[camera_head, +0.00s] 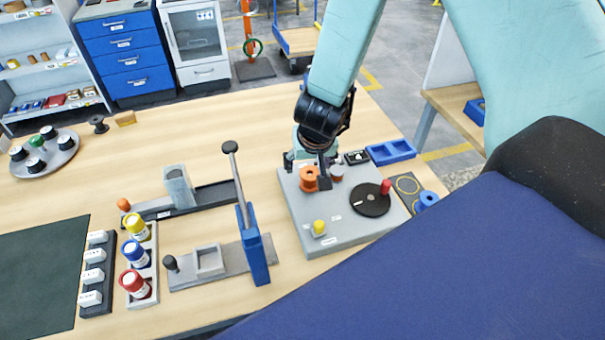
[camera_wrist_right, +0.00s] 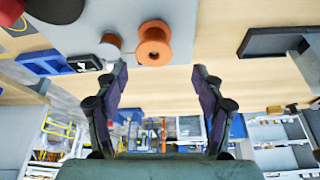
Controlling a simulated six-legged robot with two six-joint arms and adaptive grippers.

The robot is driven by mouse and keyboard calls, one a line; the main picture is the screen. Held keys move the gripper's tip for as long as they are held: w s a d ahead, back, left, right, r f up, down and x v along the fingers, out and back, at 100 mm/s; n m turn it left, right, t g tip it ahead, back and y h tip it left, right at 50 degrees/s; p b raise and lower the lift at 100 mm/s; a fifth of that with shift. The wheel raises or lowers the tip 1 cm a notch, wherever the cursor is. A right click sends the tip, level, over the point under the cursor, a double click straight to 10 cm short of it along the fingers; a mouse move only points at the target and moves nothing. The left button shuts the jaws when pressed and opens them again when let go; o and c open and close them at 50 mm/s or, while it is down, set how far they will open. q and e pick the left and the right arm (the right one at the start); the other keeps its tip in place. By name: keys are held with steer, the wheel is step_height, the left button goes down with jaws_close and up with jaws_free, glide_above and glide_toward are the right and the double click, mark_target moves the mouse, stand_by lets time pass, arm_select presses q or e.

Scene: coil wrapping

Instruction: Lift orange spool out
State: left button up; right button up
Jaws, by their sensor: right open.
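The orange spool (camera_head: 309,180) stands upright near the back left corner of the grey winding base (camera_head: 345,235). My right gripper (camera_head: 308,163) is just behind the spool, its arm reaching down from the top of the head view. In the right wrist view the orange spool (camera_wrist_right: 154,50) lies just beyond the open fingertips (camera_wrist_right: 160,70), roughly in line with the gap between them. The fingers appear apart from it, and nothing is held. My left gripper is not in view.
A small grey cylinder (camera_head: 336,173) stands close beside the spool. A black disc (camera_head: 369,205) with a red knob and a yellow knob (camera_head: 319,228) are on the base. A blue tray (camera_head: 391,152) and blue spool (camera_head: 427,199) lie right. A blue upright lever (camera_head: 254,245) stands left.

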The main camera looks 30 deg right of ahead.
mark_target(310, 175)
steer(key=shift+d+f, duration=0.35)
steer(key=shift+f, duration=0.3)
step_height(310, 175, down, 2)
steer(key=shift+f+b, duration=0.1)
steer(key=shift+b, duration=0.55)
steer(key=x, duration=0.4)
steer(key=shift+w+d+b, duration=0.2)
steer(key=shift+b, duration=0.2)
steer(key=shift+w+d+f, duration=0.15)
steer(key=shift+w+d, duration=0.05)
steer(key=shift+s+a+r, duration=0.15)
steer(key=shift+s+r, duration=0.1)
steer(key=shift+c, duration=0.2)
steer(key=shift+s+a, duration=0.1)
steer(key=shift+c, duration=1.4)
steer(key=shift+w+f, duration=0.2)
steer(key=shift+w, duration=0.15)
steer(key=c, duration=0.5)
steer(key=shift+s+r, duration=0.15)
steer(key=shift+s, duration=0.1)
steer(key=c, duration=0.4)
